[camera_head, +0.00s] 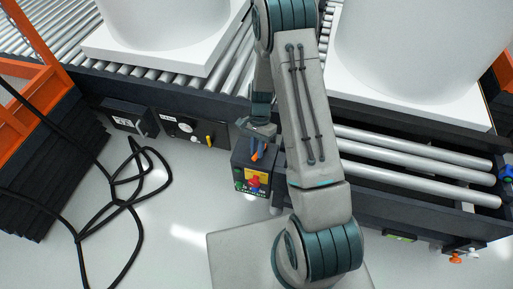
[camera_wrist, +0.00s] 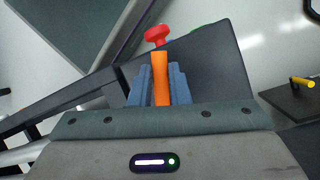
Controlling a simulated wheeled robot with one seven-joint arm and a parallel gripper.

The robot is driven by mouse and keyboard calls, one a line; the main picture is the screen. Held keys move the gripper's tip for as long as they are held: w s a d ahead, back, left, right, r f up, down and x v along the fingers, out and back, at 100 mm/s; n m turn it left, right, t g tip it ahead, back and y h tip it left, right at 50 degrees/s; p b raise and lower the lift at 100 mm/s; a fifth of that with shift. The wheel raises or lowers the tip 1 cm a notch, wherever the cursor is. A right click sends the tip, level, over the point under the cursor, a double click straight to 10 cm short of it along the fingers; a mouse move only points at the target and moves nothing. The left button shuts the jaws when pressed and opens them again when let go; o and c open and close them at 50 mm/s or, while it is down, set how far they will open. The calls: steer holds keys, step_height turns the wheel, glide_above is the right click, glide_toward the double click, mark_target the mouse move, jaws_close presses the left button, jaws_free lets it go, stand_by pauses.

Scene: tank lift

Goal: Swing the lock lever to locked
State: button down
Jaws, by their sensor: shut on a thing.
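An orange lever (camera_wrist: 160,75) stands between my gripper's two blue-grey fingers in the wrist view. My gripper (camera_wrist: 159,84) is shut on it. In the head view my gripper (camera_head: 257,145) is over the top of a dark control box (camera_head: 240,162), with a bit of the orange lever (camera_head: 255,156) showing below it. The fingers hide much of the lever and its pivot. I see no lock marking, so I cannot tell its position. A red mushroom button (camera_wrist: 157,34) is just beyond the lever in the wrist view.
A yellow handle (camera_head: 210,140) sticks out from the conveyor's side panel to the left. Black cables (camera_head: 128,200) lie on the floor. White tanks stand on the roller conveyor (camera_head: 240,58) behind.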

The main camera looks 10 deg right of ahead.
steer(key=c, duration=1.4)
jaws_free()
steer(key=shift+w, duration=0.1)
steer(key=shift+o, duration=0.2)
steer(key=p+v, duration=0.2)
steer(key=v, duration=1.2)
steer(key=shift+d+f, duration=0.1)
steer(key=s+r+n+t+p, duration=0.2)
steer(key=s+r+p, duration=0.2)
steer(key=r, duration=0.7)
steer(key=s+r+n+t+p, duration=0.1)
steer(key=s+r+n+p, duration=0.3)
steer(key=r, duration=0.8)
steer(key=s+r+n+t+h+p, duration=0.1)
steer(key=s+r+n+t+p, duration=0.2)
steer(key=s+r+p, duration=0.6)
steer(key=s+r+t, duration=0.1)
steer(key=s+r, duration=0.2)
steer(key=r, duration=0.3)
steer(key=shift+s+r+n+h, duration=0.25)
steer(key=shift+s+n+h, duration=0.05)
steer(key=shift+h, duration=0.1)
